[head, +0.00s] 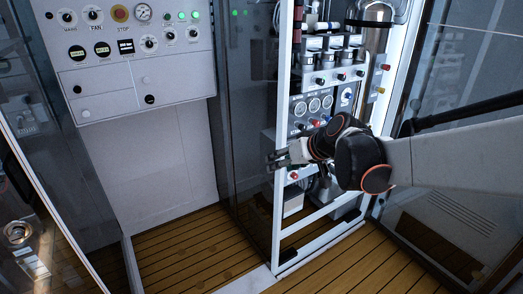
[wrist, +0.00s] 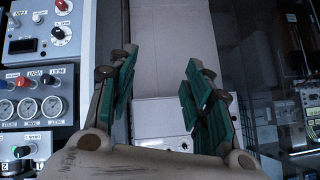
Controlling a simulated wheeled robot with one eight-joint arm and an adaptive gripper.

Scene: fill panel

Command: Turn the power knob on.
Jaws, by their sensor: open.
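I cannot make out which knob is the power knob. The label "FAN" is readable under one dial (head: 95,14). My gripper (head: 279,158) is open and empty, in front of the open white rack, well right of and below that panel. In the wrist view its green-padded fingers (wrist: 160,92) stand apart with nothing between them. A white surface with a small dark knob (wrist: 185,146) shows beyond them.
The rack (head: 285,80) holds gauges (head: 314,104), coloured knobs and a metal cylinder (head: 374,22). In the wrist view gauges (wrist: 27,108) and a red knob (wrist: 63,5) lie left of the fingers. A dark glass pane (head: 245,110) stands between panel and rack. Wooden floor (head: 190,250) is clear.

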